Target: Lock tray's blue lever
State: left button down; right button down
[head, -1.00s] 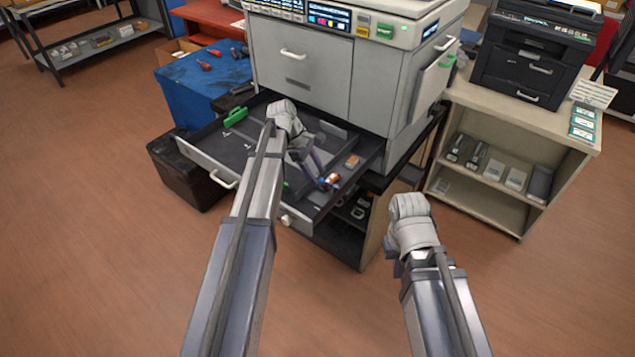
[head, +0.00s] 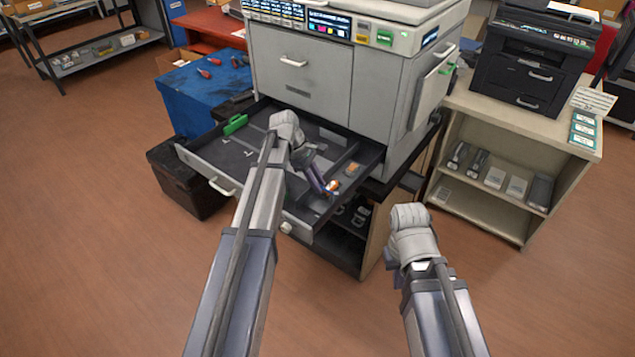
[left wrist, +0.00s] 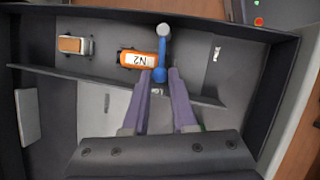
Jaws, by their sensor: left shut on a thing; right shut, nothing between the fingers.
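The tray (head: 212,172) is a grey-fronted drawer pulled out of the printer. Its blue lever (left wrist: 160,72) has a grey knob at its end and shows in the left wrist view, beside an orange cartridge labelled N2 (left wrist: 131,59). My left gripper (left wrist: 161,77) is shut on the blue lever, one purple finger on each side. In the head view the same gripper (head: 328,190) is low over the tray's right part and hides most of the lever. My right gripper (head: 391,263) is shut and empty, in front of the cabinet; its fingers are mostly hidden behind its wrist.
A small orange-brown block (left wrist: 74,45) lies in the tray's side compartment. A green handle (head: 235,124) is at the tray's left. The printer (head: 300,70) stands behind, with a shelf unit (head: 520,125) to the right. The floor in front is clear.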

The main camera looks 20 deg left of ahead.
pick_arm(q)
jog(key=shift+w+d+m+g, duration=0.1)
jog(key=shift+w+m+g, duration=0.25)
jog(key=shift+m, duration=0.25)
jog(key=c, duration=0.7)
grip_release()
jog(key=p+v, duration=0.7)
jog(key=shift+r, duration=0.4)
